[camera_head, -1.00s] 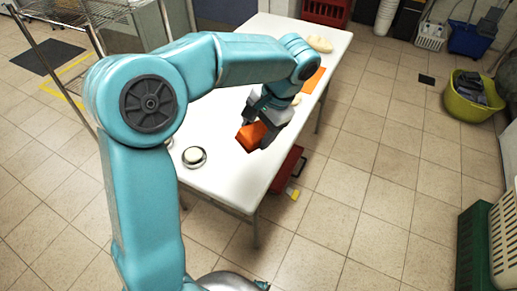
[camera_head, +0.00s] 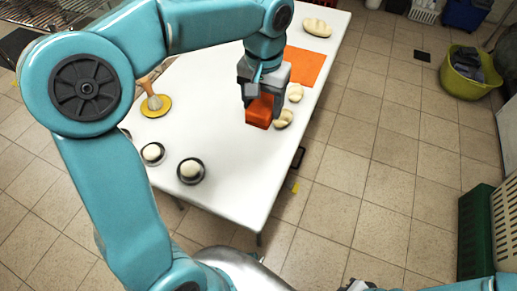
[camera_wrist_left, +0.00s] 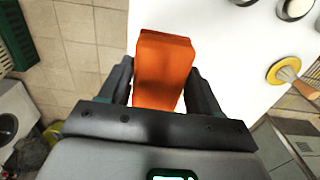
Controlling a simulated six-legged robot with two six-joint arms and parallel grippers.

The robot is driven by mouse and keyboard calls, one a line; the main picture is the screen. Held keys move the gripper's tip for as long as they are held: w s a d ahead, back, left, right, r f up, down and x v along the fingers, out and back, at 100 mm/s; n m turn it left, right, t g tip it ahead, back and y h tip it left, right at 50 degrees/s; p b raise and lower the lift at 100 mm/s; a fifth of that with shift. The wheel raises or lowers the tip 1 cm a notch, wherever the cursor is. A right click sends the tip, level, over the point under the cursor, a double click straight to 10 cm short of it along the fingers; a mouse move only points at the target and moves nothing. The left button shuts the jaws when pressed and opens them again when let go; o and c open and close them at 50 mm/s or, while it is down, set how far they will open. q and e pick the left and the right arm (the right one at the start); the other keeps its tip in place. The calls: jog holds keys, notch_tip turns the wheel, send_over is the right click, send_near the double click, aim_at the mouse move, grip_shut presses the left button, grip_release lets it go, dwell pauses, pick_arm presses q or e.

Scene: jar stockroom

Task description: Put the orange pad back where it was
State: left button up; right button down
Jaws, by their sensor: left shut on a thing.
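My left gripper (camera_head: 260,108) is shut on the orange pad (camera_head: 260,112), a thick block, and holds it above the right side of the white table (camera_head: 225,205). In the left wrist view the pad (camera_wrist_left: 163,70) stands out between the two dark fingers. A flat orange mat (camera_head: 305,65) lies on the table behind the gripper, near the right edge. A grey piece at the bottom edge of the head view may be part of my right gripper; its jaws cannot be made out.
Pale dough-like lumps (camera_head: 284,119) lie just right of the held pad, with a larger one (camera_head: 317,28) at the far end. The table's near middle is clear.

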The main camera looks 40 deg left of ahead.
pick_arm(q)
jog(key=shift+w+f, duration=0.1)
jog(key=shift+f, duration=0.1)
jog(key=f, duration=0.4)
jog(key=f+b, duration=0.1)
jog(key=f, duration=0.4)
jog(key=f+b, duration=0.1)
jog(key=f, duration=0.4)
jog(key=shift+s+f, duration=0.1)
jog(key=shift+s, duration=0.2)
jog(key=shift+w+f+b, duration=0.1)
jog(key=shift+f+b, duration=0.2)
jog(key=shift+f, duration=0.5)
notch_tip(320, 180, down, 4)
jog(key=shift+r, duration=0.2)
jog(key=shift+c, duration=1.1)
jog(key=o, duration=1.2)
jog(key=shift+f, duration=0.1)
